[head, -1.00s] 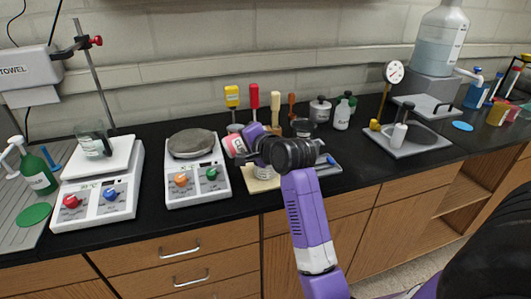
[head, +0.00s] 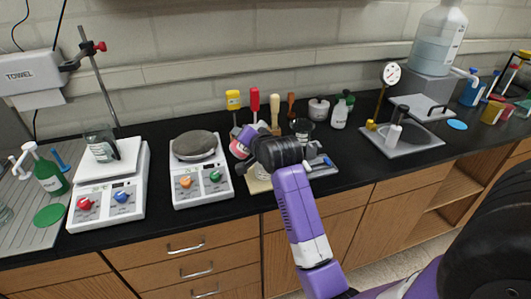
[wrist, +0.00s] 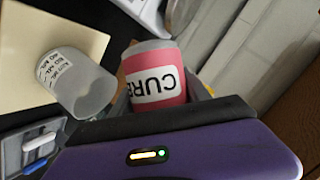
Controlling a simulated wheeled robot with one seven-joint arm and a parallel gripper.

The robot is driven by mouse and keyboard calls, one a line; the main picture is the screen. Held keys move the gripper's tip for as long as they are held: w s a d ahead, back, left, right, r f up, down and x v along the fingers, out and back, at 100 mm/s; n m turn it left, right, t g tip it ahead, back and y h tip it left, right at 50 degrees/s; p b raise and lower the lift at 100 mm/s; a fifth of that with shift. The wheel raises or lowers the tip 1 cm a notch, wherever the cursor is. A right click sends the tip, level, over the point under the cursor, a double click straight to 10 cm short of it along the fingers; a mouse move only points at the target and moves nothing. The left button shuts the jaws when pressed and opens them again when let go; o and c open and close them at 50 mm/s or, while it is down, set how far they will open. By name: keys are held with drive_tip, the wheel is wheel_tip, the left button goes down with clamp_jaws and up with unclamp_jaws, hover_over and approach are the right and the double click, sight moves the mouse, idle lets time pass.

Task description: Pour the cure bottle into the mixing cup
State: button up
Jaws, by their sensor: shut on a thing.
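The cure bottle (head: 240,148) is pink with a white label. In the wrist view the bottle (wrist: 160,82) shows its "CURE" lettering upside down and a grey end away from me. My gripper (head: 253,142) is shut on it and holds it tilted above the bench. The mixing cup (wrist: 82,88) is translucent with printed markings and stands beside the bottle in the wrist view. In the head view the cup (head: 258,174) is largely hidden below my gripper. I cannot see liquid leaving the bottle.
Coloured-handled tools (head: 255,103) and a dark glass (head: 302,129) stand behind. A gauge stand (head: 402,140) is farther right.

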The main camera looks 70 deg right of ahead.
drive_tip(key=shift+r+n+g+p, duration=0.3)
drive_tip(key=shift+n+g+p, duration=0.25)
drive_tip(key=shift+p, duration=0.2)
drive_tip(key=shift+w+a+n+h, duration=0.1)
drive_tip(key=shift+a+n+h, duration=0.05)
drive_tip(key=shift+n+h, duration=0.25)
drive_tip(key=shift+w+a+f+n+g, duration=0.1)
drive_tip(key=shift+f+n+g, duration=0.2)
drive_tip(key=shift+f, duration=0.2)
drive_tip(key=shift+w+a+f+n+g, duration=0.15)
drive_tip(key=shift+f+n, duration=0.1)
drive_tip(key=shift+f, duration=0.2)
drive_tip(key=shift+w+f+n+g+h, duration=0.2)
drive_tip(key=shift+n+g+h, duration=0.2)
drive_tip(key=shift+n+h, duration=0.35)
drive_tip(key=shift+a+r+n+g+h, duration=0.1)
drive_tip(key=shift+r+n+g+h, duration=0.3)
drive_tip(key=shift+r+n, duration=0.2)
wheel_tip(320, 180, up, 3)
drive_tip(key=shift+f+p, duration=0.1)
drive_tip(key=shift+p, duration=0.9)
drive_tip(key=shift+r, duration=1.15)
drive_tip(key=shift+a, duration=0.1)
